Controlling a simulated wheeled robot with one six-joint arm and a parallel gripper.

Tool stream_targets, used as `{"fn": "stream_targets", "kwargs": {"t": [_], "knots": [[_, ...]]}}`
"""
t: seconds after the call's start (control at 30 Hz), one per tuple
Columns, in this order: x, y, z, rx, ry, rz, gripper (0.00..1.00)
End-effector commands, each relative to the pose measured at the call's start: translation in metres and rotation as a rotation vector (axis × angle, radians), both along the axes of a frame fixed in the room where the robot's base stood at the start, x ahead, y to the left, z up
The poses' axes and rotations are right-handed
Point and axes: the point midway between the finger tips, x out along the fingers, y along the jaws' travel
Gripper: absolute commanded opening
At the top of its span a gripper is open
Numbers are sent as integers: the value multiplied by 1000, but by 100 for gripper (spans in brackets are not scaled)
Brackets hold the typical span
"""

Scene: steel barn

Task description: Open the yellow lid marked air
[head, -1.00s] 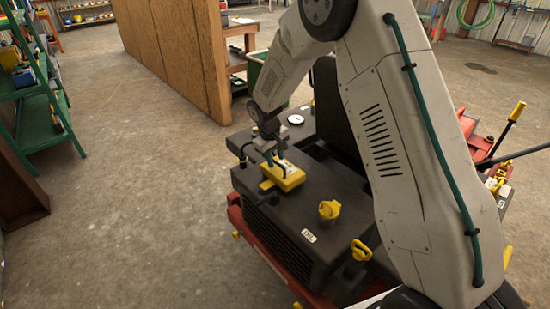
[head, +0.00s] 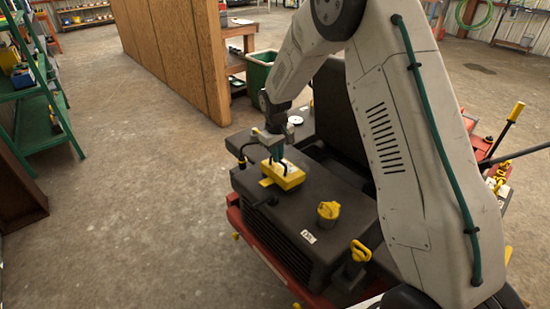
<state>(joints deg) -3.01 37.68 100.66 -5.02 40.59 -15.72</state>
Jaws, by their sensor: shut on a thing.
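The yellow lid (head: 290,181) is a boxy cover on top of the dark machine housing (head: 262,208), with a pale label on its upper face. A yellow tab sticks out at its left side. My gripper (head: 277,160) points down at the lid's far edge and is shut on it. The fingertips are small and partly hidden, so the exact grip is hard to see. The lid's label is too small to read.
A yellow knobbed cap (head: 328,210) and a yellow ring handle (head: 361,251) sit nearer on the machine. A black seat (head: 345,120) stands behind it. A green bin (head: 262,70) and a wooden partition (head: 170,50) are beyond. The concrete floor at left is open.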

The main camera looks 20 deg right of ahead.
Motion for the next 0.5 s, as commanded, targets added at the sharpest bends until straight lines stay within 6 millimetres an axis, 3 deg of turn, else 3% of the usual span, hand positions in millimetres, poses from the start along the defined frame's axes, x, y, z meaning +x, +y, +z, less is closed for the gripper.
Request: {"fn": "stream_targets", "kwargs": {"t": [0.5], "knots": [[23, -57, 18, 434, 178, -4, 0]]}}
